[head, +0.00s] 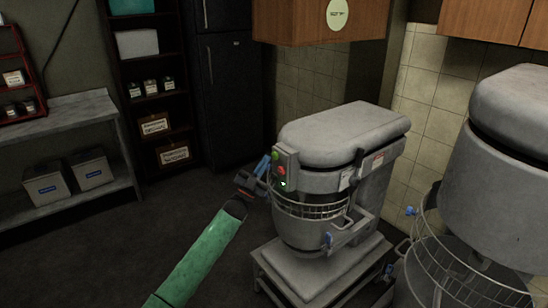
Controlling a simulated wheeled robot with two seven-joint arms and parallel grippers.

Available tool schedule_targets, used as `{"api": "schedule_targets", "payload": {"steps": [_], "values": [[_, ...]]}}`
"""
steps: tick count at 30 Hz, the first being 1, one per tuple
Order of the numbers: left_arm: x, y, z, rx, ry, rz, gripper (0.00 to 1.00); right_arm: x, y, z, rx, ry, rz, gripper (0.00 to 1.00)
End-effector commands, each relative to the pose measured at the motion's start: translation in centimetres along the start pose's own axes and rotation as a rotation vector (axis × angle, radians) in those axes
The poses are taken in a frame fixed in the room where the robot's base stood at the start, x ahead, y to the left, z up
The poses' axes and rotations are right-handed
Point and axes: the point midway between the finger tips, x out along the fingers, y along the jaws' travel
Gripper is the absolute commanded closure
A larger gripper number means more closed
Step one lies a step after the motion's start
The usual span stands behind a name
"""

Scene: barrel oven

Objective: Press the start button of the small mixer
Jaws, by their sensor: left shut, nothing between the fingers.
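The small mixer (345,130) is grey and stands on a low metal stand in the middle of the head view. Its control panel (285,172) is on the front left face, with a green button (276,155) above a red button (281,171). My left gripper (266,168) is at the end of the green arm, shut and empty, close to the left edge of the panel. I cannot tell whether it touches the panel. The mixer bowl (305,230) sits below, behind a wire guard. My right gripper is not in view.
A larger mixer (500,150) with a wire guard stands close at the right. A metal table (70,118) and a dark shelf (150,75) are at the left, with a dark fridge (228,90) behind. A wooden wall cabinet (320,20) hangs above. The floor at left is clear.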

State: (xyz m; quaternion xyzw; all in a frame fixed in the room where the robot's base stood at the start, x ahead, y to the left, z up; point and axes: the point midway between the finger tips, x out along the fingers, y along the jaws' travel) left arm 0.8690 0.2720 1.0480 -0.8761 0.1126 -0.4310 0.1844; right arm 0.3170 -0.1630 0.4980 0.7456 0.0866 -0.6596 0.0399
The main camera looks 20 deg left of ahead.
Motion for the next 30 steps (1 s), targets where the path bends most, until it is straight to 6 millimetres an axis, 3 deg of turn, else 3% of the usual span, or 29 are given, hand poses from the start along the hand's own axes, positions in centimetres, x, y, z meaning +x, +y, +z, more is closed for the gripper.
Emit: {"api": "schedule_targets", "payload": {"steps": [30], "values": [[0.73,0.53,0.5,0.0,0.0,0.0,1.0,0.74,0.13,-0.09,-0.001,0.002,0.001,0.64]]}}
